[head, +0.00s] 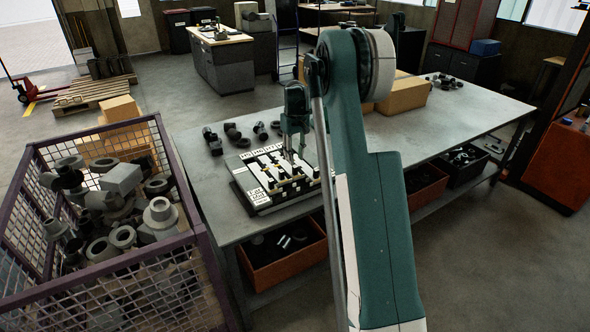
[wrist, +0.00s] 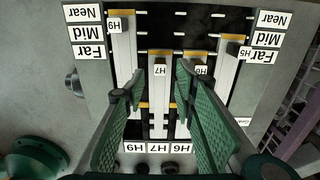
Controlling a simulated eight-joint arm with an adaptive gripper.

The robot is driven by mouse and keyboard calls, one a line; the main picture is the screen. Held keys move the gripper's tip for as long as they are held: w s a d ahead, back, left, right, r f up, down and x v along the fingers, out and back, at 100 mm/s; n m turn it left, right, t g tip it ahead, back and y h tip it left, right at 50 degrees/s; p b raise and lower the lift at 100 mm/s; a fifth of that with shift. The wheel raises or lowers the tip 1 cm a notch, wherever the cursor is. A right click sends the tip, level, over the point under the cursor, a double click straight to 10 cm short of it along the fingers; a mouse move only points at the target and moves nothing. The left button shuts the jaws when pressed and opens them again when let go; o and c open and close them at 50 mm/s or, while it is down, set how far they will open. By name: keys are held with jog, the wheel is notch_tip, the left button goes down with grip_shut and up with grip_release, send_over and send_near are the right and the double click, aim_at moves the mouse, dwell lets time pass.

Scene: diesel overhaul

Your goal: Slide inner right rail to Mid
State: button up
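The rail board (head: 253,191) lies on the grey bench, black with white rails and white labels. In the wrist view it shows upside down, with Near, Mid and Far labels (wrist: 85,33) on both sides. The outer left rail (wrist: 122,50) and outer right rail (wrist: 228,75) flank two inner rails. One inner rail (wrist: 158,95) has a dark H7 block; the other inner rail (wrist: 190,62) is partly hidden by a finger. Both inner rails' yellow ends sit level with Far. My gripper (wrist: 160,84) is open above the inner rails, its green fingers apart; contact is unclear.
Several dark round parts (head: 232,132) lie on the bench behind the board. Cardboard boxes (head: 405,95) stand farther right. A mesh crate (head: 150,262) of metal parts stands left of the bench. The bench (head: 450,120) is mostly clear to the right of my arm.

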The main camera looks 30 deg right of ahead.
aim_at(295, 166)
jog(key=shift+f, duration=3.6)
jog(key=shift+c, duration=0.5)
grip_shut()
